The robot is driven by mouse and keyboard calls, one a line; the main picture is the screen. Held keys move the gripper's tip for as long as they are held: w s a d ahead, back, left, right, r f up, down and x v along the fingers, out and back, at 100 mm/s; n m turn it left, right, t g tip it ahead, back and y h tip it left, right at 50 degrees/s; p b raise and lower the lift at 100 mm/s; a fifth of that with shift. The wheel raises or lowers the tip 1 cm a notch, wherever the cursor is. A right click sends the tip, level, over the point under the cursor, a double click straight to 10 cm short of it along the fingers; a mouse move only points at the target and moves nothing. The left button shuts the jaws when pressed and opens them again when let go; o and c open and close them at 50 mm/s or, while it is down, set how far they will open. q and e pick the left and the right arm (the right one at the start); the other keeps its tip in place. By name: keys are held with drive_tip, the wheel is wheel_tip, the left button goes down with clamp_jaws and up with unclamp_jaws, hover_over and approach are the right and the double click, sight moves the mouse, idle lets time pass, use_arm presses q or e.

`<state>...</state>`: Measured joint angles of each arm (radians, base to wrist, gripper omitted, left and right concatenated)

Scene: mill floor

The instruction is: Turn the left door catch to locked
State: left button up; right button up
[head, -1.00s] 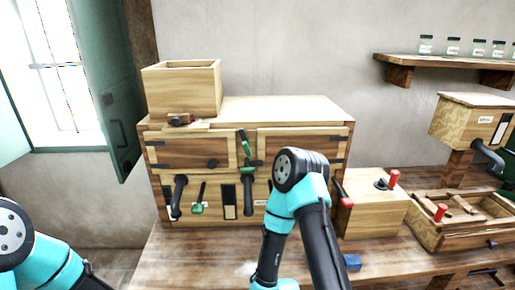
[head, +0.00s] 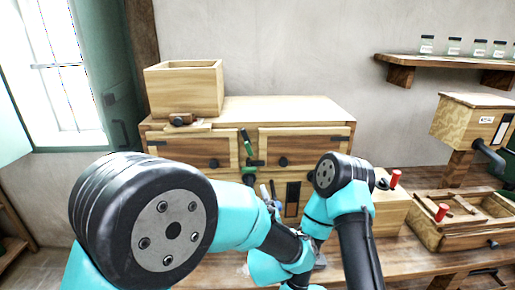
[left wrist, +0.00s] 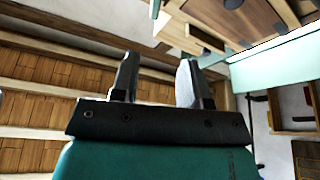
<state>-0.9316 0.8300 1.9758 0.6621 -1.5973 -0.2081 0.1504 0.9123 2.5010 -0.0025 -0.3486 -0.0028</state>
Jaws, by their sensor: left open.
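The wooden cabinet (head: 290,108) stands on the bench with a left door (head: 190,152) and a right door (head: 305,145). A tilted green lever (head: 247,142) and a lower green piece (head: 256,163) sit between the doors. I cannot tell which one is the left door's catch, or its setting. My left gripper (head: 270,192) is below these green parts, in front of the cabinet, partly hidden by its arm. In the left wrist view my left gripper (left wrist: 156,78) is open, with nothing between its fingers. My right gripper is hidden; only its arm shows.
An open wooden box (head: 185,90) stands on the cabinet's left top. My right arm stands close beside the left forearm. To the right are a wooden tray (head: 465,235) and red-topped pegs (head: 395,178). A shelf (head: 440,66) with several jars hangs on the wall.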

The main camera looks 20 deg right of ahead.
sight(248, 149)
use_arm(q)
drive_tip(key=shift+s+d+r, duration=0.25)
drive_tip(key=shift+r, duration=0.05)
drive_tip(key=x, duration=1.7)
drive_tip(key=shift+w+r, duration=0.2)
clamp_jaws()
